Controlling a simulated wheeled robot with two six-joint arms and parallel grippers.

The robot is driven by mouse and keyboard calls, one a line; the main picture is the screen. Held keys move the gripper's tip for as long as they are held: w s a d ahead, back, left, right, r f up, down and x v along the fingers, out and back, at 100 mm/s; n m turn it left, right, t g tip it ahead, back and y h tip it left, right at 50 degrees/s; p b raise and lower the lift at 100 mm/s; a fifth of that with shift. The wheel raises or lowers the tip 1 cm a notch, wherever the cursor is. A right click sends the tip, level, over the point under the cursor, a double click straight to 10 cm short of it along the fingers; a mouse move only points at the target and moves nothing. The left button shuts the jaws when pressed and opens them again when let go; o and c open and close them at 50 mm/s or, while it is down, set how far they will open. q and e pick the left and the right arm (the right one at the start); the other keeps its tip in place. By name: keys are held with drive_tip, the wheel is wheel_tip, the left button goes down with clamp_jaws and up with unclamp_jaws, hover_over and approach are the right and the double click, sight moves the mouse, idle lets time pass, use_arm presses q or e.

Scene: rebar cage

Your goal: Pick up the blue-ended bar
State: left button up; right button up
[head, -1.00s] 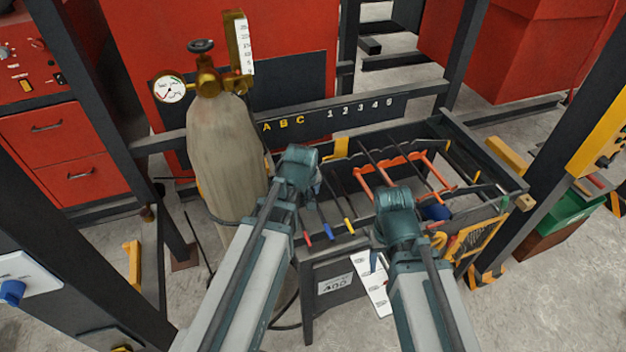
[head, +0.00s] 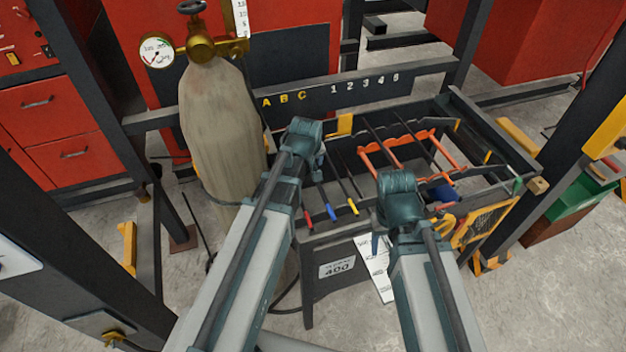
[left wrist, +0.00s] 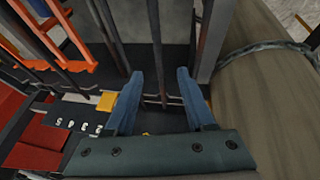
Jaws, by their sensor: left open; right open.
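The blue-ended bar (head: 332,211) lies in the rack between a red-ended bar (head: 308,214) and a yellow-ended bar (head: 352,206). My left gripper (head: 320,166) is over these bars, its fingers mostly hidden by its wrist in the head view. In the left wrist view it (left wrist: 160,76) is open, and the middle bar (left wrist: 156,45) runs between its fingers. From its place in the row this looks like the blue-ended bar, but its coloured end is out of that view. My right gripper (head: 377,243) is open at the rack's front edge, partly hidden by its wrist.
A gas cylinder (head: 215,130) stands close left of the rack and my left gripper; it also fills the right of the left wrist view (left wrist: 265,110). Orange holders (head: 385,150) carry longer bars at right. A lettered and numbered rail (head: 360,88) runs behind.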

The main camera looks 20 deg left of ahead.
use_arm(q)
drive_tip(key=shift+b+x, duration=0.45)
drive_tip(key=shift+x, duration=0.65)
use_arm(e)
drive_tip(key=shift+f, duration=1)
use_arm(q)
drive_tip(key=shift+w+f, duration=0.1)
use_arm(e)
drive_tip(key=shift+f, duration=0.15)
use_arm(q)
drive_tip(key=b+x, duration=0.4)
drive_tip(key=x, duration=0.1)
drive_tip(key=shift+d+b, duration=0.1)
drive_tip(key=shift+b, duration=0.3)
use_arm(e)
wheel_tip(320, 180, down, 4)
drive_tip(key=shift+f, duration=0.25)
drive_tip(key=shift+r, duration=0.1)
use_arm(q)
drive_tip(key=shift+c, duration=0.3)
clamp_jaws()
